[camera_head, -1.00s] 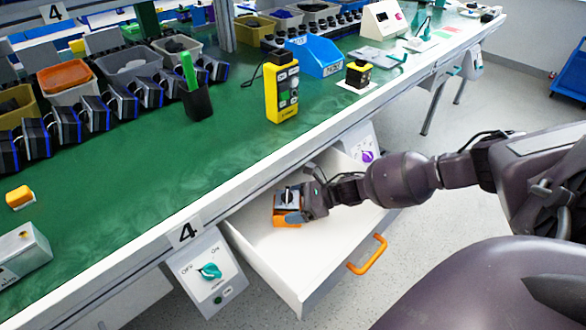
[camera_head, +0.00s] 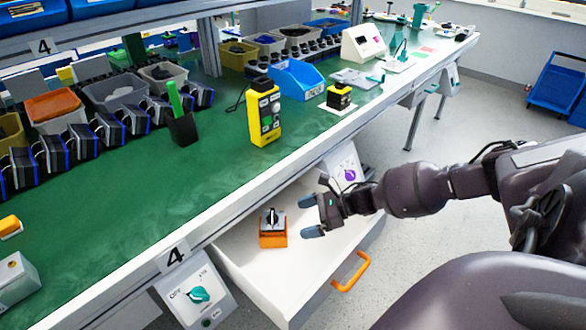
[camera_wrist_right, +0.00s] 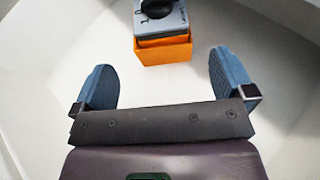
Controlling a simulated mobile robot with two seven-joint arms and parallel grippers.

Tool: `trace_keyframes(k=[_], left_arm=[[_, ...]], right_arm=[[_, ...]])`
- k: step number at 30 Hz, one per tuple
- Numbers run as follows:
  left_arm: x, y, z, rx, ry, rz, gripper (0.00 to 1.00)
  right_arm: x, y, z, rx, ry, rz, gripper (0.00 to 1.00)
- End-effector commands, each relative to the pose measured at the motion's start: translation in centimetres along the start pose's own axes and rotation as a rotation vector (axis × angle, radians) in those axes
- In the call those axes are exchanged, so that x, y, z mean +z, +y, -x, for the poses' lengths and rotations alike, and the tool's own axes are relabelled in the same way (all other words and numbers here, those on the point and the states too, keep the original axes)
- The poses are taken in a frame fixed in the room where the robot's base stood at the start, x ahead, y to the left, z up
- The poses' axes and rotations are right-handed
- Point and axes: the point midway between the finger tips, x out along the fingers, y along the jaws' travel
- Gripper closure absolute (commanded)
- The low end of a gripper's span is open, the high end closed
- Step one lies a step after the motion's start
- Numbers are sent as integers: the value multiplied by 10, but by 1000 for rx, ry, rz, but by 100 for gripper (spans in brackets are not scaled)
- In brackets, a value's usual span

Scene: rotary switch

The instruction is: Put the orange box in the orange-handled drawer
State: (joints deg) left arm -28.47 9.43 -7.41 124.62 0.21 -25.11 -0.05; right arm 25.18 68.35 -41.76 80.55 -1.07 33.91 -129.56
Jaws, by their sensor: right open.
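The orange box (camera_head: 272,238), with a grey top and black rotary knob, stands inside the open white drawer (camera_head: 295,272), near its left side. The drawer has an orange handle (camera_head: 351,271) on its front. My right gripper (camera_head: 308,216) is open and empty, over the drawer to the right of the box and apart from it. In the right wrist view the box (camera_wrist_right: 163,49) is ahead of the two blue fingertips (camera_wrist_right: 165,80), with nothing between them. My left gripper is not in view.
The green workbench (camera_head: 130,215) runs above the drawer, with its white edge close to the right gripper. A panel with a teal switch (camera_head: 198,295) is left of the drawer, and one with a purple knob (camera_head: 349,174) is behind it. A yellow-black control box (camera_head: 264,115) stands on the bench.

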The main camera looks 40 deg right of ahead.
Motion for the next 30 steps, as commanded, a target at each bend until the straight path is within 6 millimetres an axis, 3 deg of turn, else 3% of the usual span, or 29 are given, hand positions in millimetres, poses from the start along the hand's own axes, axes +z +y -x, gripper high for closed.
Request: trace_keyframes(k=[3,9,30], left_arm=[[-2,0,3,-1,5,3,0],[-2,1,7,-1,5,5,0],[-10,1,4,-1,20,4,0]], right_arm=[[2,0,19,-1,-1,2,0],[0,0,34,1,-1,0,0],[3,0,36,0,-3,3,0]])
